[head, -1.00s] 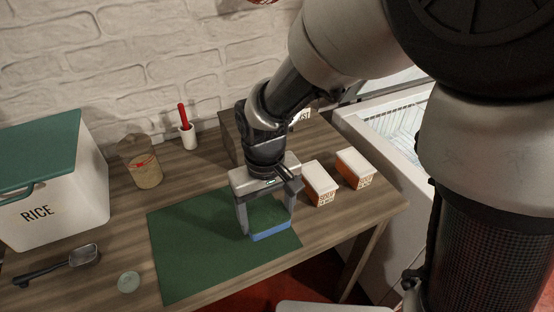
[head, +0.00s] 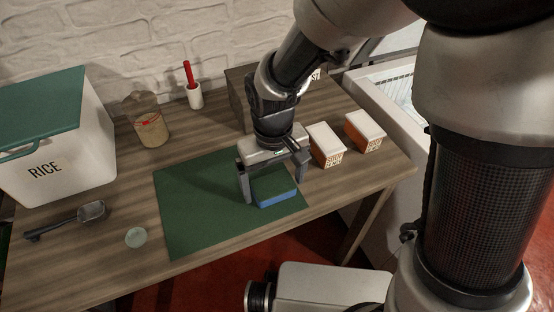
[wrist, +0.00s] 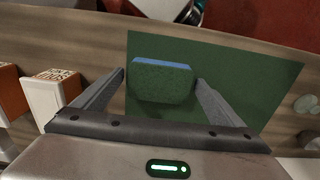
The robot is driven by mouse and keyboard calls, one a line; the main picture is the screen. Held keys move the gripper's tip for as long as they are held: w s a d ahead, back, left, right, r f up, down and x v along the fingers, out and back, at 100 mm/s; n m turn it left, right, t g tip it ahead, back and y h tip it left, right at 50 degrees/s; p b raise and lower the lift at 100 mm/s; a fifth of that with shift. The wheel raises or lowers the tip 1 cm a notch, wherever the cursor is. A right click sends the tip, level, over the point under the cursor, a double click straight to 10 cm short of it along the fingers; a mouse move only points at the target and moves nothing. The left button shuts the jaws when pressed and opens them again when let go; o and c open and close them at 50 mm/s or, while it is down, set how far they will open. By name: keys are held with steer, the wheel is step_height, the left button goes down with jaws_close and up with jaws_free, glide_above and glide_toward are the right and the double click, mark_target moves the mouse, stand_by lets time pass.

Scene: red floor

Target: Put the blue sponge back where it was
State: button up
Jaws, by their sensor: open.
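The blue sponge (head: 275,190), with a dark green top, lies on the right part of a green mat (head: 195,215) on the wooden table. My gripper (head: 273,187) points down over the sponge, one finger to each side of it. In the wrist view the sponge (wrist: 162,82) shows between the two finger ends, with a narrow gap on each side. The gripper is open and holds nothing.
Two white-and-orange boxes (head: 326,146) (head: 364,132) stand just right of the gripper. A brown box (head: 240,95) is behind it. A rice bin (head: 60,150), jar (head: 150,125), red-handled brush holder (head: 194,95), scoop (head: 88,213) and small round disc (head: 136,237) are left.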

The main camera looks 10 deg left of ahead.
mark_target(274, 184)
step_height(274, 184, up, 12)
steer(key=p, duration=0.3)
steer(key=s+d+r+m+t, duration=0.2)
steer(key=d+r, duration=0.4)
steer(key=d, duration=0.4)
steer(key=s+d+r+m+t, duration=0.3)
steer(key=d+r, duration=0.3)
steer(key=d, duration=0.4)
steer(key=shift+s+r+m+t, duration=0.15)
steer(key=shift+s+m+t, duration=0.25)
steer(key=shift+m, duration=0.3)
steer(key=shift+d, duration=0.1)
